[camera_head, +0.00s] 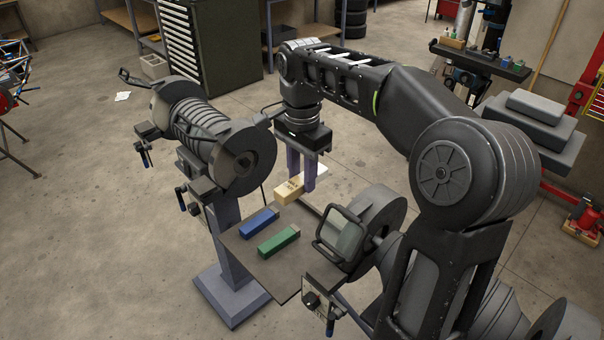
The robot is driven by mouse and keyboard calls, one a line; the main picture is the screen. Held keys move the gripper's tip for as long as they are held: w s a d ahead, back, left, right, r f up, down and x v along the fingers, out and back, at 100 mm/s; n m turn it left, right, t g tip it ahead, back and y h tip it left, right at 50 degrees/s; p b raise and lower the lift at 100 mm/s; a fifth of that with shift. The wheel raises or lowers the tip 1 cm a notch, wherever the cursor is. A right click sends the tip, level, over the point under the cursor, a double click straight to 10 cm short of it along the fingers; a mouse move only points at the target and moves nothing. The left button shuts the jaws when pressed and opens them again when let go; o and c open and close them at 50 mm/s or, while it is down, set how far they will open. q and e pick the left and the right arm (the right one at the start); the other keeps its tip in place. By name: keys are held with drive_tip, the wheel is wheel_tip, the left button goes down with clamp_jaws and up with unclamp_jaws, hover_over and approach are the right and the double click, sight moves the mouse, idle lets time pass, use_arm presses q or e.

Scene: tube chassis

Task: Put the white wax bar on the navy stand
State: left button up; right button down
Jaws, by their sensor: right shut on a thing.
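My right gripper (301,184) points down and is shut on a pale bar (289,191), which I take for the white wax bar. Its near left part is tan with lettering, and its far right end is white. The fingers hide its middle. It is at the back edge of a dark plate, and I cannot tell if it touches anything. A blue-grey pedestal (229,296) stands under the machine at left. It is the closest thing I see to a navy stand, but I cannot tell that it is the one. My left gripper is not in view.
A blue bar (258,222) and a green bar (278,241) lie on the dark plate (262,268). A grinder-like machine with a large wheel (243,160) rises at left. Another wheel and a clear shield (341,234) stand close at right.

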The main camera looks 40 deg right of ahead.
drive_tip(key=w+a+f+n, duration=0.4)
drive_tip(key=a+n, duration=0.4)
drive_tip(key=w+a+f+n, duration=0.4)
drive_tip(key=a+f+n, duration=0.1)
drive_tip(key=a+n, duration=0.3)
drive_tip(key=shift+w+a+f+n, duration=0.25)
drive_tip(key=shift+a+n, duration=0.15)
drive_tip(key=shift+a, duration=0.4)
drive_tip(key=shift+s, duration=0.1)
